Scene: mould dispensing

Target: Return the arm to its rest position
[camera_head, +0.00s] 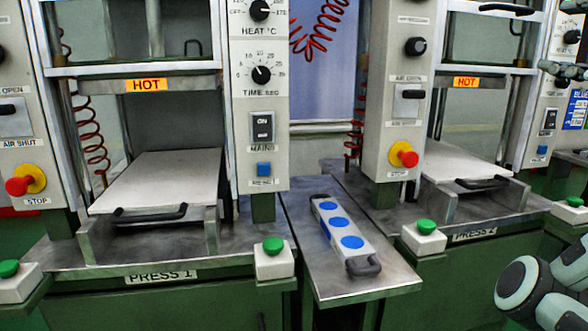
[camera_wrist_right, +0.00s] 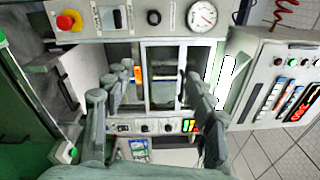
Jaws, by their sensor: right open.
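My right gripper (camera_head: 566,72) is partly in the head view at the upper right edge, in front of the right-hand machine. In the right wrist view my right gripper (camera_wrist_right: 155,95) has its fingers wide apart, with nothing between them. A rounded link of my arm (camera_head: 535,292) shows at the lower right of the head view. My left gripper is in neither view. A grey mould (camera_head: 342,236) with blue round fills and a dark handle lies on the metal table between the two presses, apart from my gripper.
Press 1 (camera_head: 150,276) stands at left and Press 2 (camera_head: 474,236) at right, each with a pale plate and a dark handle. Green buttons (camera_head: 272,244) sit on white boxes along the front. Red coiled cords hang behind. The metal table (camera_head: 367,287) is bare in front of the mould.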

